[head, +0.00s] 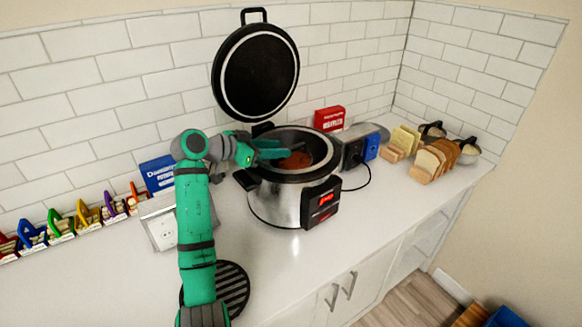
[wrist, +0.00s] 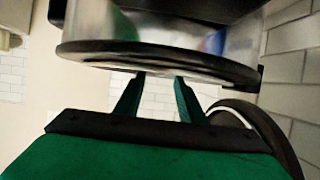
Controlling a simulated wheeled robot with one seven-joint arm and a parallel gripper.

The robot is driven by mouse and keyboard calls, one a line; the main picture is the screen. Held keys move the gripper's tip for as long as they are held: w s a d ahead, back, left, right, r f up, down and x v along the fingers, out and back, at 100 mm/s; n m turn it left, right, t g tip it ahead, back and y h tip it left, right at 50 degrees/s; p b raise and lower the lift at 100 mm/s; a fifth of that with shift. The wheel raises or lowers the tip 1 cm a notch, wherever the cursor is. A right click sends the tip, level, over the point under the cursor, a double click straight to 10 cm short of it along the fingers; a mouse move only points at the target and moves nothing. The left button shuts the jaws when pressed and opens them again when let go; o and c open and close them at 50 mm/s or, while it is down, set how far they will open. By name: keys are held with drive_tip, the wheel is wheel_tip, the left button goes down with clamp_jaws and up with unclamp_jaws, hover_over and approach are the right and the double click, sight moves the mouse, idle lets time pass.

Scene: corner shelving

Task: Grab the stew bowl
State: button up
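The reddish-brown stew (head: 296,160) shows inside the open, silver round cooker (head: 283,204) in the head view. A separate bowl wall around the stew cannot be told apart from the cooker's dark inside. My gripper (head: 272,150) is at the left rear of the cooker's mouth, with its green fingers over the opening beside the stew. In the wrist view my gripper (wrist: 158,85) has its two fingers apart, with pale wall showing between them. Their tips meet the dark rim (wrist: 160,58) of the cooker in the picture, and whether they touch it cannot be told.
The cooker's round black lid (head: 256,72) stands raised behind it. A toaster (head: 352,150), a red box (head: 329,118) and bread slices (head: 432,160) are to the right. A black striped round mat (head: 233,287) lies on the white counter in front. The counter's front middle is clear.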

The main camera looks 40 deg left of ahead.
sight(293, 149)
drive_tip(key=shift+x, duration=3.15)
drive_tip(key=shift+d+r, duration=0.1)
drive_tip(key=shift+d, duration=0.05)
drive_tip(key=shift+s, duration=0.1)
drive_tip(key=shift+s, duration=0.15)
clamp_jaws()
drive_tip(key=shift+w, duration=0.3)
drive_tip(key=shift+w+d, duration=0.1)
drive_tip(key=shift+d, duration=0.2)
drive_tip(key=shift+s+a, duration=0.45)
drive_tip(key=shift+a, duration=0.15)
drive_tip(key=shift+w+d+r, duration=0.1)
drive_tip(key=shift+d, duration=0.15)
